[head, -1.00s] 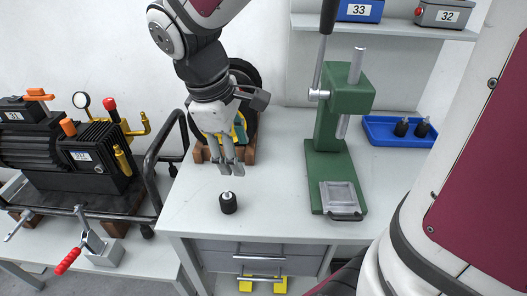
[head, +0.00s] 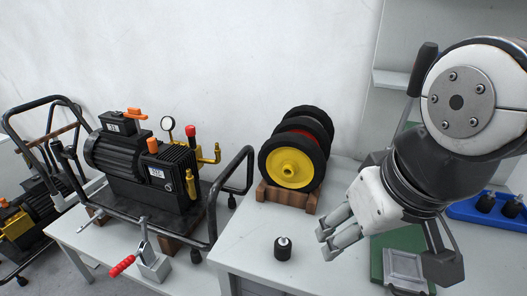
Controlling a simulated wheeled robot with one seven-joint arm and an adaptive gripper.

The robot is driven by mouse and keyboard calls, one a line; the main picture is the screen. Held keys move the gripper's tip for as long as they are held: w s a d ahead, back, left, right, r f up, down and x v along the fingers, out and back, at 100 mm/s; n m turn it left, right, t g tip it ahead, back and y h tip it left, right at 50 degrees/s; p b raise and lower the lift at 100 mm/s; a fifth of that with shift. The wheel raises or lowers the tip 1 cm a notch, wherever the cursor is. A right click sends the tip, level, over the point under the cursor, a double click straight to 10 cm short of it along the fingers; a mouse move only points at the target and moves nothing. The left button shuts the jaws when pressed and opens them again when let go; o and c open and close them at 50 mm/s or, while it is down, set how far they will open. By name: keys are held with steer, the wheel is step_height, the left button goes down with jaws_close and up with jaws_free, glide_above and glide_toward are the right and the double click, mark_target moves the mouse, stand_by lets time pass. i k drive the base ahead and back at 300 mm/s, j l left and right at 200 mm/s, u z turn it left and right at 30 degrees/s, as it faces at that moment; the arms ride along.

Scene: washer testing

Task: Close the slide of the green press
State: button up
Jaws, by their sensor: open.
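The green press (head: 388,243) stands on the workbench at the right, mostly hidden behind my arm. Part of its green base shows. Its slide (head: 403,265), a light grey metal plate with a frame, lies at the front of the base, partly covered by my gripper. The press's black lever handle (head: 422,68) rises behind my arm. My gripper (head: 335,238) is open and empty, left of the slide, its fingers pointing left and down. I cannot tell its height above the bench.
A small black cylindrical part (head: 283,250) stands on the bench left of my gripper. A wheel stand (head: 290,195) is behind it. A blue tray (head: 485,212) with black parts lies right. A pump (head: 150,165) and red-handled clamp (head: 150,262) are on the left bench.

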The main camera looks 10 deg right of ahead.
mark_target(403, 271)
steer(key=k+z, duration=0.25)
steer(key=k, duration=0.2)
steer(key=k+l+z, duration=0.1)
steer(key=k+z, duration=0.2)
steer(key=k, duration=0.15)
